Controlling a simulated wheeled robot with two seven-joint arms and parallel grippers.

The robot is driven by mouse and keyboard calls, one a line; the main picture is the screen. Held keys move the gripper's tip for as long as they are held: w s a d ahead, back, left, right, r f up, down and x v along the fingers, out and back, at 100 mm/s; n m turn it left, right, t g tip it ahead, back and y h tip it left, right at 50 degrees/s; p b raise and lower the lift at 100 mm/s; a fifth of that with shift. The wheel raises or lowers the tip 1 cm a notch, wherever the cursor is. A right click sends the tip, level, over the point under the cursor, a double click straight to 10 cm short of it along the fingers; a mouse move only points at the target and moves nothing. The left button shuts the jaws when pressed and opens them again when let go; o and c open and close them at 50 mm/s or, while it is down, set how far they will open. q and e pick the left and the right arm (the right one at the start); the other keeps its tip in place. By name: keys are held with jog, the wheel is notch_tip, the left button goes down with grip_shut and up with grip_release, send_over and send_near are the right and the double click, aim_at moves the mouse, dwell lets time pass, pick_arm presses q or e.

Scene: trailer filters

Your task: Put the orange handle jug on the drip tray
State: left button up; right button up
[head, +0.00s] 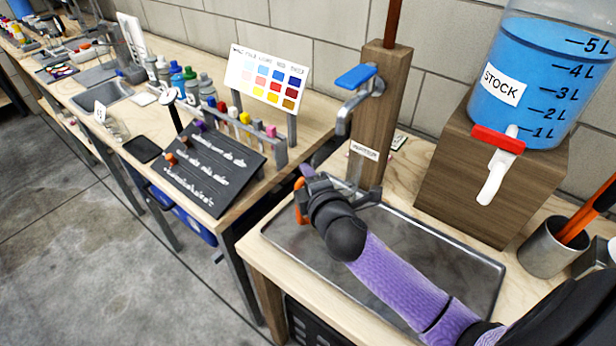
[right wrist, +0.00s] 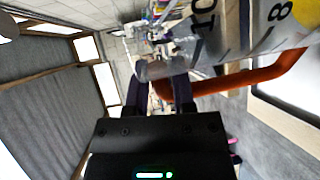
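The drip tray (head: 445,245) is a shallow grey metal tray on the right-hand wooden bench in the head view. My right gripper (head: 312,190) is over the tray's back left corner, with its purple arm crossing the tray. The orange handle (head: 300,208) of the jug shows beside it; the jug's body is mostly hidden there. In the right wrist view the orange handle (right wrist: 250,78) runs between the two dark fingers (right wrist: 160,92), which look closed on it. The jug's clear wall (right wrist: 262,25) shows black marks 10 and 8. Whether the jug touches the tray is hidden. My left gripper is out of view.
A wooden post (head: 374,120) with a blue-handled tap (head: 357,76) stands behind the tray. A blue stock tank (head: 540,85) on a wooden block (head: 475,185) and a metal cup (head: 548,250) stand right. A black board (head: 213,168) lies on the left bench, across a gap.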

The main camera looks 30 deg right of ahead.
jog(key=shift+o, duration=1.4)
jog(key=shift+r, duration=0.2)
jog(key=p+v, duration=0.2)
jog(key=v, duration=1)
